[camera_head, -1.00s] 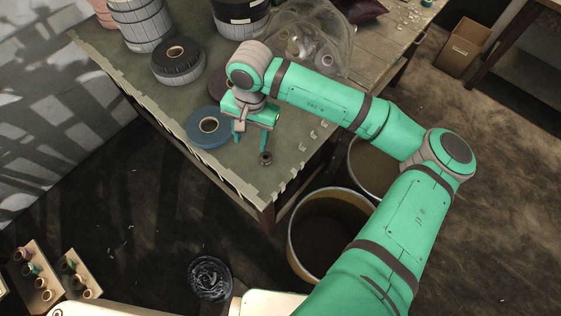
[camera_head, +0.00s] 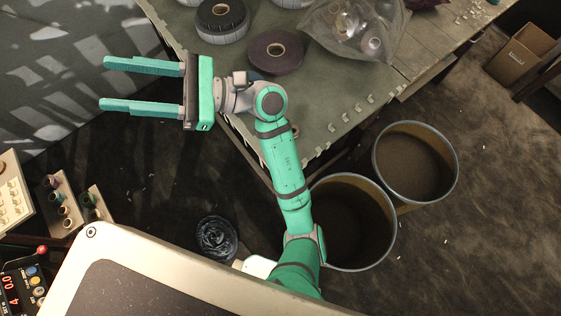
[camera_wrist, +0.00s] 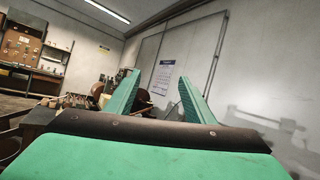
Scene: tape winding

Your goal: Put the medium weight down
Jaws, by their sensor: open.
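My gripper (camera_head: 103,83) is open and empty in the head view, raised beside the table's left edge with its fingers pointing left. It also shows open in the wrist view (camera_wrist: 158,80), with nothing between its fingers. I cannot pick out the medium weight for certain in either current view. The worktable (camera_head: 335,105) has a green-grey top.
A black-and-grey roll (camera_head: 222,20), a dark purple roll (camera_head: 275,52) and a clear bag (camera_head: 350,30) of rolls lie on the table. Two bins (camera_head: 350,220) (camera_head: 415,160) stand on the floor. A rack with small spools (camera_head: 64,211) and a control panel (camera_head: 20,290) are at left.

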